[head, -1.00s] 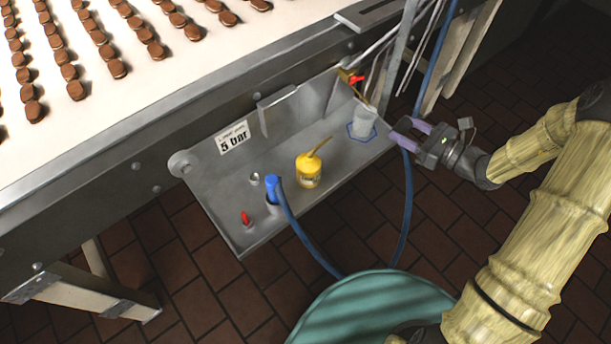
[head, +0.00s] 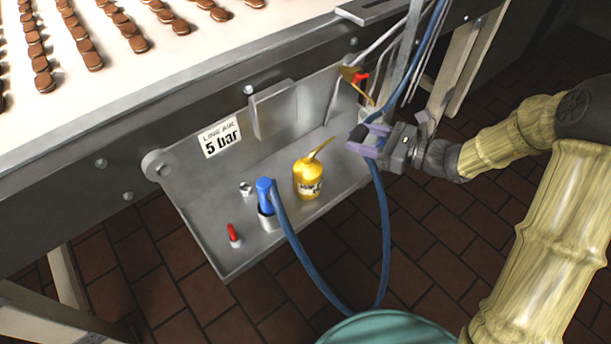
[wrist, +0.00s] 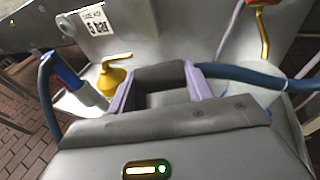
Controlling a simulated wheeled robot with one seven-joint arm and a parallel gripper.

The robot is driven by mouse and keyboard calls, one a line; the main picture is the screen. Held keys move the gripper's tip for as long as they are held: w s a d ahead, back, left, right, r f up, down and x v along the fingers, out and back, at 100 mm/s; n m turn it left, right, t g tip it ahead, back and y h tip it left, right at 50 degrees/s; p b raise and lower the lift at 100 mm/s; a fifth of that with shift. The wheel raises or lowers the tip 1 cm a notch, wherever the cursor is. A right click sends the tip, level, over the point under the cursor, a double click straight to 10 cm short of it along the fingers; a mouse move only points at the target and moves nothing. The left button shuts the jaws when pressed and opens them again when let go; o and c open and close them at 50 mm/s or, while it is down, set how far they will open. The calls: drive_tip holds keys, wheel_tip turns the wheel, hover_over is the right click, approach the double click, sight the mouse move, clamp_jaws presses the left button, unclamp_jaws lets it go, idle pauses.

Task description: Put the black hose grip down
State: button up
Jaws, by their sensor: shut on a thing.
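My gripper (head: 368,141) has purple fingers and is shut on the black hose grip (head: 358,133), at the right end of the metal shelf. In the wrist view the dark grip (wrist: 165,76) lies between the two purple fingers. A blue hose (head: 384,225) hangs below my gripper, and in the wrist view a blue hose (wrist: 240,76) runs off to the right of the fingers. A pale cup-like holder (head: 364,113) stands just behind my gripper, mostly hidden by it. I cannot tell whether the grip touches the holder or shelf.
The metal shelf (head: 232,257) carries a yellow oil can (head: 308,180), a blue-handled tool in a cup (head: 265,195), a red-tipped item (head: 233,234) and a small nut (head: 246,188). A teal drum (head: 385,330) stands below.

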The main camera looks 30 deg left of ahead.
drive_tip(key=b, duration=0.2)
hover_over(357, 172)
wheel_tip(357, 172, down, 6)
drive_tip(key=shift+r, duration=0.1)
drive_tip(key=shift+f, duration=0.25)
drive_tip(key=shift+f+b, duration=0.75)
drive_tip(key=shift+f, duration=1.15)
drive_tip(key=shift+f, duration=0.15)
drive_tip(key=o, duration=1)
